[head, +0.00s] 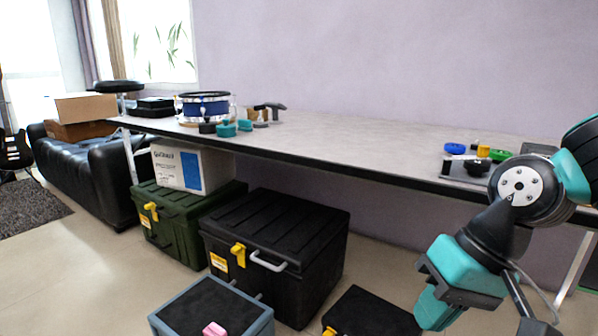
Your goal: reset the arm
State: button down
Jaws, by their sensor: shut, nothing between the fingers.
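My arm (515,188) reaches in from the right edge, in front of the right end of the long table (330,140). It bends downward, and my gripper (433,308), with teal and dark parts, points down below the table edge at the lower right. The gripper is shut and empty. It appears in front of the floor, to the right of a low black box (370,314).
Black (275,245) and green (180,222) lidded crates stand under the table, with a white carton (190,168) on the green one. A grey-blue box (212,308) holds a pink item. A blue drum (205,106) and small objects (455,148) sit on the table; its middle is clear.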

jog(key=s+a+r+n+p, duration=0.2)
jog(key=s+r+n+p, duration=0.1)
jog(key=s+r+n, duration=0.5)
notch_tip(320, 180, up, 35)
jog(key=m+p, duration=0.2)
jog(key=p, duration=3.4)
jog(key=shift+d+m+h+p, duration=0.15)
jog(key=shift+m+h+p, duration=0.15)
jog(key=shift+h, duration=0.1)
jog(key=shift+s, duration=0.1)
